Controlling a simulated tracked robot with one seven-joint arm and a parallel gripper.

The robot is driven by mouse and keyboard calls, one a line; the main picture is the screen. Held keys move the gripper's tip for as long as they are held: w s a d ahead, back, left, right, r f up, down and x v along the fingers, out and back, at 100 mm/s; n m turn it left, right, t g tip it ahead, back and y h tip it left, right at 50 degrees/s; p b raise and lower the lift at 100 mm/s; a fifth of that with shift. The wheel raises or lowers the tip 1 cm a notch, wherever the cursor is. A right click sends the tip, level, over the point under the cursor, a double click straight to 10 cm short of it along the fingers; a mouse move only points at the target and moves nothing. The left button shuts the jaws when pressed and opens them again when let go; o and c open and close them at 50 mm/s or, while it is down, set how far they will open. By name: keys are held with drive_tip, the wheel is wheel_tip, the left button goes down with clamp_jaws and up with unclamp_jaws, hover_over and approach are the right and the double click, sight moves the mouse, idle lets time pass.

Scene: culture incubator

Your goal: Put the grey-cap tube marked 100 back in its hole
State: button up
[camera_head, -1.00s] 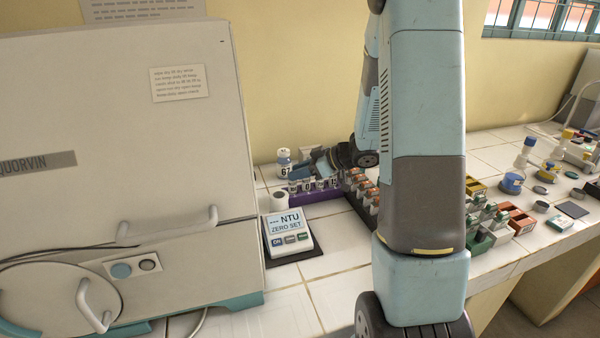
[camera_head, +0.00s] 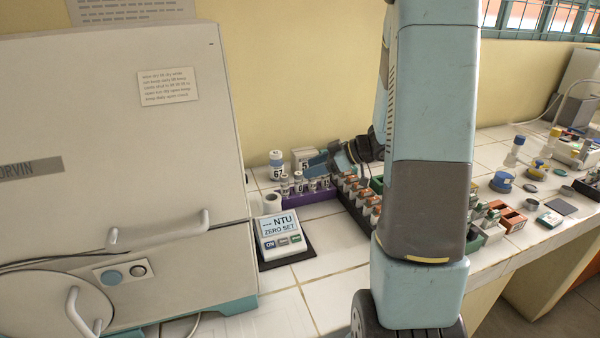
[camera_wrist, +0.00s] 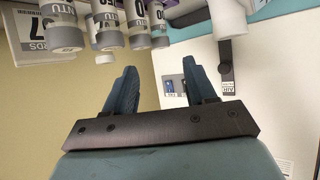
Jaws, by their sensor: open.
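The purple rack (camera_head: 318,197) stands on the bench behind the meter. Several grey-cap tubes (camera_head: 298,183) stand upright in it in a row. In the wrist view the grey-cap tubes (camera_wrist: 110,41) hang from the top left, as that picture is upside down. Their labels carry NTU and numbers that are partly cut off, so I cannot tell which is marked 100. My gripper (camera_wrist: 160,85) is open, with nothing between its fingers. In the head view my gripper (camera_head: 318,160) is above and just right of the row; my arm hides what lies behind it.
The meter (camera_head: 282,235) with a ZERO SET display stands in front, beside a white cylinder (camera_head: 272,200). A large bottle (camera_head: 276,160) and a boxed label card (camera_head: 304,160) stand behind. A dark rack of orange-cap vials (camera_head: 360,200) is to the right. The incubator (camera_head: 120,150) fills the left.

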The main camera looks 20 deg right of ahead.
drive_tip(key=d+r+m+t+h, duration=0.3)
drive_tip(key=r+h, duration=0.3)
drive_tip(key=r, duration=0.3)
drive_tip(key=d+r+m+t+h, duration=0.3)
drive_tip(key=r+h, duration=0.3)
drive_tip(key=r, duration=0.3)
drive_tip(key=s+a+m+g, duration=0.1)
drive_tip(key=s+a, duration=0.3)
drive_tip(key=s, duration=0.4)
drive_tip(key=s+a+m+g+y, duration=0.1)
drive_tip(key=s+a+m+g, duration=0.1)
drive_tip(key=s, duration=0.7)
drive_tip(key=s+a+m+g, duration=0.2)
drive_tip(key=s+a+g, duration=0.2)
drive_tip(key=s+a, duration=0.2)
drive_tip(key=shift+s+a+f+y, duration=0.25)
drive_tip(key=shift+s+y, duration=0.15)
drive_tip(key=shift+s, duration=0.85)
drive_tip(key=shift+c, duration=0.4)
